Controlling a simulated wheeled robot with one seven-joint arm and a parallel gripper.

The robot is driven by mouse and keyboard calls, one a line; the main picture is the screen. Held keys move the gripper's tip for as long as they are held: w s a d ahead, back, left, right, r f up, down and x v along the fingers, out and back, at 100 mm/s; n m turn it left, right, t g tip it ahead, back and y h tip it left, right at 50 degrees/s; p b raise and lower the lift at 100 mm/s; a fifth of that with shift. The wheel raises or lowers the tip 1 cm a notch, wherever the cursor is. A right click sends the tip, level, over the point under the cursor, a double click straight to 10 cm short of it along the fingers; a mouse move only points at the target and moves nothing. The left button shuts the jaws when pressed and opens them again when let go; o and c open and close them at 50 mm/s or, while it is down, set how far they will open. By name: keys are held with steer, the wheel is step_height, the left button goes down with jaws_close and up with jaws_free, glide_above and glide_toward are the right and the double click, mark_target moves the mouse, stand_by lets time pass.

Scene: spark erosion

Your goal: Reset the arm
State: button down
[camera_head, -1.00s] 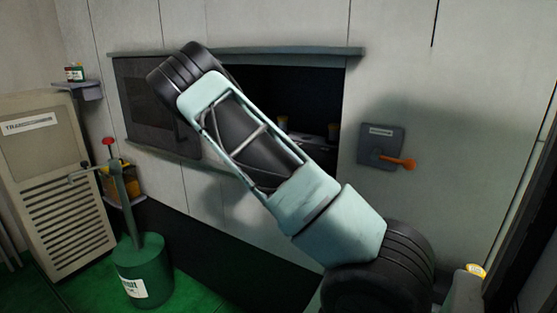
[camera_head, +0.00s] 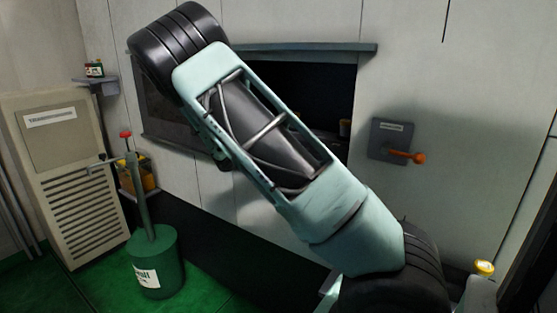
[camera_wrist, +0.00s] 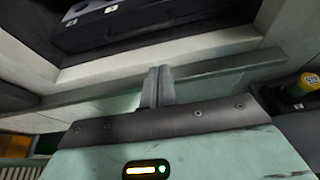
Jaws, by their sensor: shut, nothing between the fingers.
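My arm crosses the head view diagonally in front of the wall. My gripper is hidden in the head view. In the wrist view my gripper (camera_wrist: 157,86) shows its two grey fingers side by side, shut, with nothing between them. Beyond the fingertips a long grey ledge (camera_wrist: 225,62) runs across the picture; I cannot tell whether they touch it.
A wall opening (camera_head: 312,88) lies behind my arm. A grey plate with an orange handle (camera_head: 405,156) is right of it. A green drum (camera_head: 172,262) and a beige cabinet (camera_head: 70,165) stand at the left. A yellow-capped object (camera_head: 484,268) is at lower right.

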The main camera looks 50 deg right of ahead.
steer(key=shift+a+r, duration=0.2)
steer(key=shift+a, duration=0.3)
steer(key=s+a+f+m+y, duration=0.2)
steer(key=a+y, duration=0.1)
steer(key=a, duration=0.6)
steer(key=s+a+f+m+y, duration=0.1)
steer(key=s+a+m+y, duration=0.1)
steer(key=a, duration=0.7)
steer(key=s+a+f+m+y, duration=0.2)
steer(key=s+a+m+y, duration=0.1)
steer(key=a, duration=0.6)
steer(key=s+a+r+m+y, duration=0.2)
steer(key=s+a+y, duration=0.1)
steer(key=s+a, duration=0.7)
steer(key=s+a+r+m+g+y, duration=0.1)
steer(key=s+a+r+m+y, duration=0.1)
steer(key=s+a, duration=0.9)
steer(key=shift+s+a+r+y, duration=0.2)
steer(key=shift+s+a+y, duration=0.05)
steer(key=shift+a+y, duration=0.4)
